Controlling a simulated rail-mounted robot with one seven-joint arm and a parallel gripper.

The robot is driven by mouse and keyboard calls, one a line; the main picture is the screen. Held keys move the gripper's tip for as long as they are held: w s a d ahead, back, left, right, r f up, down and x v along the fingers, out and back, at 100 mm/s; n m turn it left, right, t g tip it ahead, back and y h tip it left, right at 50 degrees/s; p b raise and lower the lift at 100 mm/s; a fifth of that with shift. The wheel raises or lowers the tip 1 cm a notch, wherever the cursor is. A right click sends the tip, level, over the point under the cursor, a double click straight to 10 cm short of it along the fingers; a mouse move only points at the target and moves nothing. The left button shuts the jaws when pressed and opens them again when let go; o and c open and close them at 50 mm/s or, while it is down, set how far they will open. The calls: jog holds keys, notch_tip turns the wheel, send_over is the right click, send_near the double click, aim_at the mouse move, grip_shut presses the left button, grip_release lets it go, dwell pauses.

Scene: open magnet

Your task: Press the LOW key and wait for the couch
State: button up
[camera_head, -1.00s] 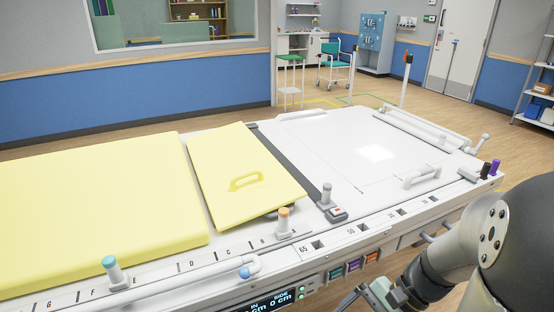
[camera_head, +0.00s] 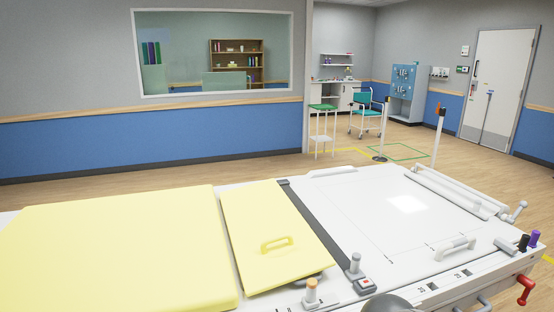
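The couch is a white table with a large yellow pad (camera_head: 120,250) at left and a smaller yellow panel (camera_head: 275,237) with a handle beside it. Its bare white top (camera_head: 385,222) stretches to the right. The front side of the couch, with its display and keys, is cut off below the picture, so the LOW key is out of sight. My gripper is not in view. A grey rounded part at the bottom edge may be my arm.
A grey post with a small red-marked box (camera_head: 365,285) and an orange-topped post (camera_head: 311,291) stand on the near edge. A red lever (camera_head: 526,288) sits at the right. Beyond the couch, the floor holds a green stool (camera_head: 322,125), a teal chair (camera_head: 366,112) and barrier posts.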

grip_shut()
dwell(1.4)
